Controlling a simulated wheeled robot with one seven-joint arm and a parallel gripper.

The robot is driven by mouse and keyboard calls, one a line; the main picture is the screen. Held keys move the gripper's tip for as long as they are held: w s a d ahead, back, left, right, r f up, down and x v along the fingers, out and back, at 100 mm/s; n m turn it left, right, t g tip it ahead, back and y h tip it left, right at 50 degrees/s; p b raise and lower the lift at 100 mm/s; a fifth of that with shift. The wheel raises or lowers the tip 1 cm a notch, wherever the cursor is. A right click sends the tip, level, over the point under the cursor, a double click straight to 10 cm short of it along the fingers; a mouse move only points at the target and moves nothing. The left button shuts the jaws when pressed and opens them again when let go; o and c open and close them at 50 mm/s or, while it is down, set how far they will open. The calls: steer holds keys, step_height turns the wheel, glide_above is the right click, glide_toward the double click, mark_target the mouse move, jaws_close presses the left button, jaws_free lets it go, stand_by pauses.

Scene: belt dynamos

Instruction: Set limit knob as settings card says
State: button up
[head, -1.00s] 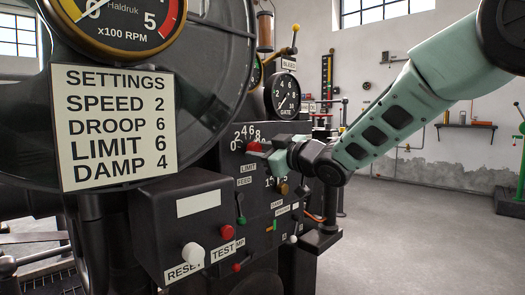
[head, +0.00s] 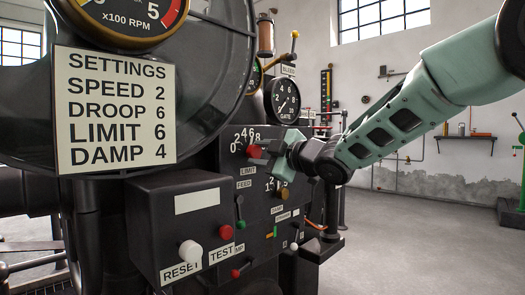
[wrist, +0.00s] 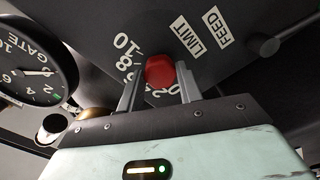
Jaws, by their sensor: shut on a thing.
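The settings card (head: 115,110) in the head view reads SPEED 2, DROOP 6, LIMIT 6, DAMP 4. The red limit knob (head: 254,151) sits on the dark panel above the LIMIT label (head: 247,170), under a numbered arc (head: 246,135). In the wrist view the red knob (wrist: 159,71) is between the two grey fingers of my gripper (wrist: 158,82), which is shut on it. My gripper (head: 266,150) reaches the knob from the right in the head view. The fingers and knob cover part of the scale, and I cannot read the knob's setting.
A GATE gauge (head: 284,98) sits above right of the knob. A box with a white button (head: 190,251) and a red button (head: 226,232) juts out in front. Open floor lies to the right.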

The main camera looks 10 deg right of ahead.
steer(key=shift+d+r, duration=0.1)
steer(key=shift+r, duration=0.05)
steer(key=o, duration=1)
steer(key=shift+p+v, duration=2.3)
steer(key=shift+v, duration=6.4)
